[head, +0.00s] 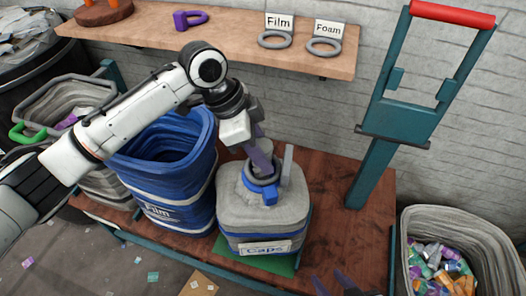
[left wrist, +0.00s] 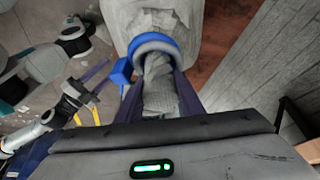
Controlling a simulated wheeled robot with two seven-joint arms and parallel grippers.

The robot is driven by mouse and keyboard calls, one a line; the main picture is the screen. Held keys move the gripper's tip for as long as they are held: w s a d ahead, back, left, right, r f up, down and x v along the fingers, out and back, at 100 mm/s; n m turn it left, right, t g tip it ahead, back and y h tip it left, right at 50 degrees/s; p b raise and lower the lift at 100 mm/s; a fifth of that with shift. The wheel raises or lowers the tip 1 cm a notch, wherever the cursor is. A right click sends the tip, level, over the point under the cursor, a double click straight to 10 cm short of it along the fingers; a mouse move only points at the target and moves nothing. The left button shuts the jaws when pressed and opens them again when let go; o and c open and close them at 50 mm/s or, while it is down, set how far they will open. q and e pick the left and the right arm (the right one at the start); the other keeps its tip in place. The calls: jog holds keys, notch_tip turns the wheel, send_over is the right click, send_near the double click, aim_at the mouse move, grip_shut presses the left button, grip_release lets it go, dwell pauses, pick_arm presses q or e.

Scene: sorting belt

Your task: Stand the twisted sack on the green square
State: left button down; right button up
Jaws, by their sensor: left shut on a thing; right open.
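The twisted sack (head: 262,210) is grey with a blue band and a "Caps" label. It is upright over the green square (head: 286,267), whose edges show at its base; I cannot tell whether it bears fully on it. A blue ring (left wrist: 155,42) with a blue clip (left wrist: 121,70) is around its neck. My left gripper (head: 270,165) is shut on the twisted neck (left wrist: 158,88), above the ring; the neck also shows between the fingers (left wrist: 158,100) in the left wrist view. My right gripper (head: 334,286) is open and empty at the bottom edge of the head view.
A blue "Film" sack (head: 170,170) stands open just left of the twisted sack. A teal post with a red handle (head: 452,14) rises to the right. A shelf (head: 215,45) holds rings and "Film" and "Foam" signs.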

pick_arm(q)
jog(key=shift+r, duration=0.15)
jog(key=c, duration=1.6)
grip_release()
jog(key=shift+f, duration=0.25)
jog(key=shift+c, duration=0.2)
jog(key=o, duration=0.4)
jog(key=shift+o, duration=0.2)
jog(key=shift+r, duration=0.1)
jog(key=v, duration=1.2)
